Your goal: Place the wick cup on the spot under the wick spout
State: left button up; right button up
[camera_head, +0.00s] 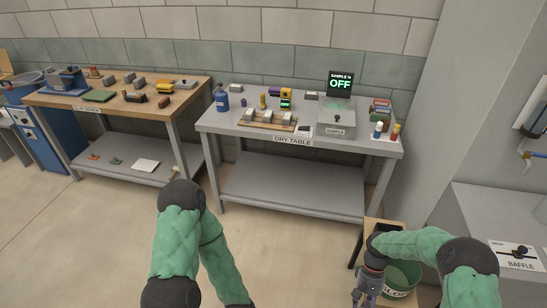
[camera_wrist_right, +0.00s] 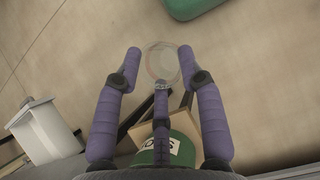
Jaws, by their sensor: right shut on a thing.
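My right gripper (camera_wrist_right: 160,68) is shut on a clear, round cup (camera_wrist_right: 160,58), which looks like the wick cup. The cup is between the fingertips, above the bare floor. In the head view my right gripper (camera_head: 363,293) is low at the right, beside a green bucket; the cup cannot be made out there. My left arm reaches in at the lower middle, but its gripper is not visible. I cannot identify the wick spout or the spot under it for sure. A blue pipe fitting (camera_head: 526,155) is on the wall at the far right.
A grey counter with a BAFFLE card (camera_head: 516,255) is at the right. The dry table (camera_head: 225,119) and another bench (camera_head: 45,100) stand along the wall.

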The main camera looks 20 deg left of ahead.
aim_at(217, 117)
jog(key=i+u, duration=0.1)
jog(key=u, duration=0.3)
jog(key=i+j+u, duration=0.1)
jog(key=u, duration=0.35)
jog(key=i+u, duration=0.1)
jog(key=u, duration=0.3)
jog(key=i+u, duration=0.1)
jog(key=u, duration=0.3)
jog(key=i+l, duration=0.2)
jog(key=i, duration=0.25)
jog(key=i+l, duration=0.25)
jog(key=i, duration=0.15)
jog(key=i+l, duration=0.2)
jog(key=i, duration=0.25)
jog(key=i+l, duration=0.25)
jog(key=i, duration=0.2)
jog(key=j+u, duration=0.05)
